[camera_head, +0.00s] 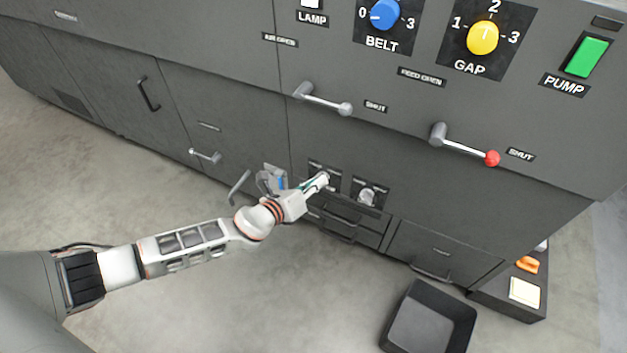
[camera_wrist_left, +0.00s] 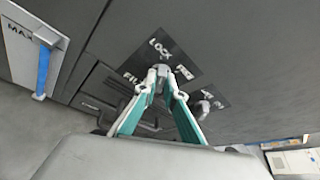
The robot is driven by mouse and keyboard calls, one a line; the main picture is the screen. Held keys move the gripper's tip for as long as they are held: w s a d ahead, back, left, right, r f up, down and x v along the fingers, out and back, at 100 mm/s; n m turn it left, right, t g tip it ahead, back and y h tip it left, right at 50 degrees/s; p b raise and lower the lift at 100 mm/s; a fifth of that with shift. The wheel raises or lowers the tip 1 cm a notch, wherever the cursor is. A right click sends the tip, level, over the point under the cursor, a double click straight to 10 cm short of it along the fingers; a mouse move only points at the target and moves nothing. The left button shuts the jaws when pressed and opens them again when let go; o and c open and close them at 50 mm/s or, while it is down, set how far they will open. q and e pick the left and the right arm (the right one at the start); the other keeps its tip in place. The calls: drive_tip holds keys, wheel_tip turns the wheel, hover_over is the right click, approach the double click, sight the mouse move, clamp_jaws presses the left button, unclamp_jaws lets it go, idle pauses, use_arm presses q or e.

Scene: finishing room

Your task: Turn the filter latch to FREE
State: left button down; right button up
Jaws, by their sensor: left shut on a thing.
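The filter latch (camera_wrist_left: 186,72) is a small grey knob on a dark plate (camera_wrist_left: 160,50) marked LOCK and, partly covered, FREE and FIL. My left gripper (camera_wrist_left: 166,73) is shut on the latch, one fingertip on each side of it. In the head view my left gripper (camera_head: 322,180) reaches the same dark plate (camera_head: 334,170) low on the cabinet front and hides most of the latch. Which mark the latch points to cannot be told. My right gripper is in neither view.
A second pale latch (camera_head: 367,196) sits just right on its own plate. A gauge marked MAX (camera_wrist_left: 22,45) with a blue column is left of the gripper. Drawer handles (camera_head: 341,225) lie below. A black open bin (camera_head: 398,312) stands on the floor.

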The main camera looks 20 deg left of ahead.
use_arm(q)
drive_tip(key=shift+w+d+r+m+y+p, duration=0.1)
drive_tip(key=shift+w+r+m+y+p, duration=0.15)
drive_tip(key=shift+r+p, duration=0.3)
drive_tip(key=shift+w+d+r+m+y+p, duration=0.15)
drive_tip(key=shift+r+m+p, duration=0.2)
drive_tip(key=shift+r+p, duration=0.2)
drive_tip(key=m+y+p, duration=0.1)
drive_tip(key=m+y, duration=0.1)
drive_tip(key=m, duration=0.1)
drive_tip(key=f+m+y+p, duration=0.1)
drive_tip(key=m+y, duration=0.1)
drive_tip(key=m, duration=0.1)
drive_tip(key=s+f+m+y+p, duration=0.1)
drive_tip(key=m+y, duration=0.1)
drive_tip(key=m, duration=0.1)
drive_tip(key=shift+d+f+m+y, duration=0.2)
drive_tip(key=shift+d+m+y, duration=0.1)
drive_tip(key=shift+d, duration=0.05)
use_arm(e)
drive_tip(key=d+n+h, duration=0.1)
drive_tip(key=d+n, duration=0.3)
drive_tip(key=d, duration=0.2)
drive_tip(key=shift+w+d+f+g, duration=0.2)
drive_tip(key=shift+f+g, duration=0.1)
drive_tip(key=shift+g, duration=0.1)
use_arm(q)
drive_tip(key=shift+w, duration=0.1)
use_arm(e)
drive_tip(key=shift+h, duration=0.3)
